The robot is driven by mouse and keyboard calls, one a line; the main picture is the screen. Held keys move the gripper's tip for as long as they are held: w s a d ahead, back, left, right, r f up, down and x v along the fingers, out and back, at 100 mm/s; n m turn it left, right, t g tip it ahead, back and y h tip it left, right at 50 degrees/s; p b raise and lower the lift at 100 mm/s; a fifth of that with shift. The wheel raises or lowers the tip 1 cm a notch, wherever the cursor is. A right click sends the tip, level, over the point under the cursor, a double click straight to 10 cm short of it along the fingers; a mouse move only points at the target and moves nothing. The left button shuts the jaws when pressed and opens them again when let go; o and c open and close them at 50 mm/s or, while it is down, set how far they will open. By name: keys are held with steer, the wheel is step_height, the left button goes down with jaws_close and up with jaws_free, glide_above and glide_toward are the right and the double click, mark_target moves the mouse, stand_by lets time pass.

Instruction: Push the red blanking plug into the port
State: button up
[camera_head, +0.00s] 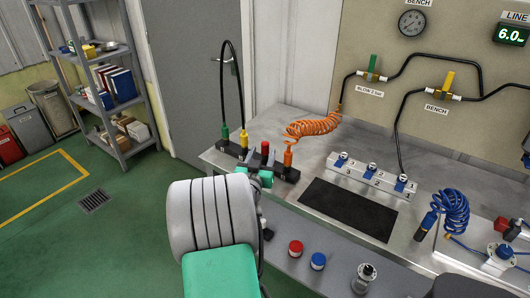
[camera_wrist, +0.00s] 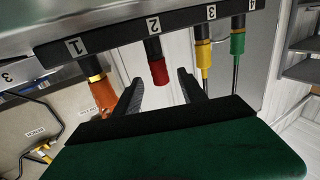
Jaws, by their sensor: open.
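The red blanking plug (camera_wrist: 158,72) points out of the port marked 2 on the dark port block (camera_wrist: 120,39); a short dark collar shows between them. I cannot tell how deep it sits. In the head view the plug (camera_head: 265,148) stands upright on the block (camera_head: 283,172). My gripper (camera_wrist: 161,81) is open, its two black fingers apart. In the wrist view the plug's end lies between the fingertips, with clear gaps on both sides. In the head view my gripper (camera_head: 253,165) is at the block, partly hidden by my arm.
Orange (camera_wrist: 102,94), yellow (camera_wrist: 203,62) and green (camera_wrist: 237,48) connectors flank the plug on ports 1, 3 and 4. A coiled orange hose (camera_head: 313,127) rises close by. A red cap (camera_head: 296,247) and a blue cap (camera_head: 318,261) stand on the front ledge. A black mat (camera_head: 348,208) lies bare.

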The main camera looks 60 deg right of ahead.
mark_target(267, 142)
steer(key=p+x, duration=0.1)
steer(key=x, duration=0.6)
steer(key=shift+d+p, duration=0.15)
steer(key=shift+p, duration=0.2)
steer(key=shift+c, duration=0.6)
jaws_close()
